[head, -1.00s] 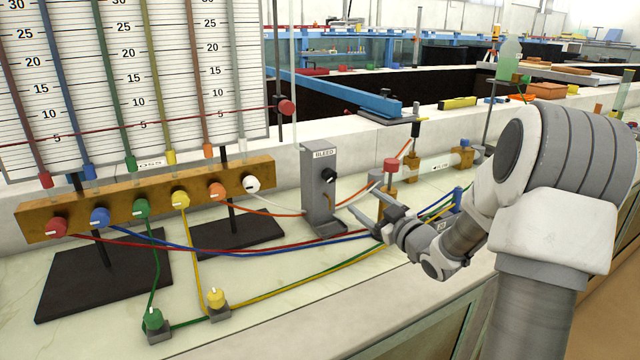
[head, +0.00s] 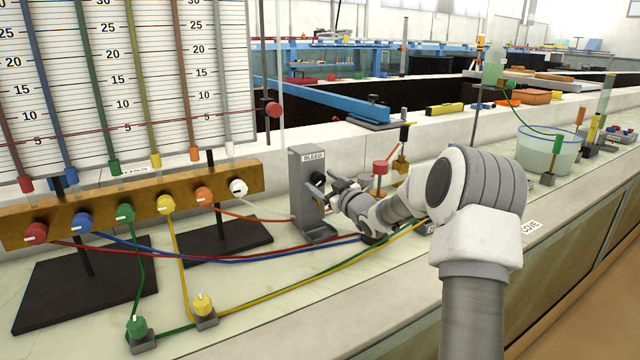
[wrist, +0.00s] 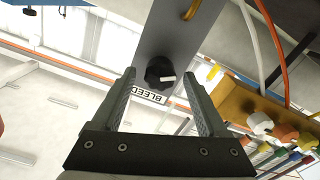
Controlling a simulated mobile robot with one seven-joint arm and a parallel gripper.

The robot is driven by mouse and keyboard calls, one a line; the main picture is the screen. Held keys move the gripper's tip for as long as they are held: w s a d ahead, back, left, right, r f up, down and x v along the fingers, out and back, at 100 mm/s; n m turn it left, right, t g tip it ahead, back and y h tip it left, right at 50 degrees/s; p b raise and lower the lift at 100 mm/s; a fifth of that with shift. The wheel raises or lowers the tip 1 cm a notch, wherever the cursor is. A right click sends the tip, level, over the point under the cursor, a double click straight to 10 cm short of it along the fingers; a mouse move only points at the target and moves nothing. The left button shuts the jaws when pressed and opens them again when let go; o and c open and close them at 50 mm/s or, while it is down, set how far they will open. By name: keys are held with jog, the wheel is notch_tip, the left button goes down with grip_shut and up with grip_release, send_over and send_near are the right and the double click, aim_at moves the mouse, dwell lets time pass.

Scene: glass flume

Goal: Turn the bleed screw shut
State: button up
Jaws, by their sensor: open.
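The bleed screw is a black knob (head: 317,181) on the front of a grey upright bracket (head: 301,200) labelled BLEED. My gripper (head: 333,186) is close in front of the knob in the head view and partly covers it. In the wrist view the knob (wrist: 160,72) has a white pointer mark and lies between and beyond the two fingertips of my gripper (wrist: 158,82). The fingers are open and apart, with nothing held between them. I cannot tell whether a finger touches the knob.
A wooden manifold (head: 130,203) with coloured knobs stands left of the bracket. Coloured tubes run across the bench below my gripper. A red-capped fitting (head: 380,168) stands just right of the bracket. A water bucket (head: 545,150) is farther right.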

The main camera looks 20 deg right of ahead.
jog(key=shift+w+a, duration=0.15)
jog(key=shift+w, duration=0.65)
grip_shut()
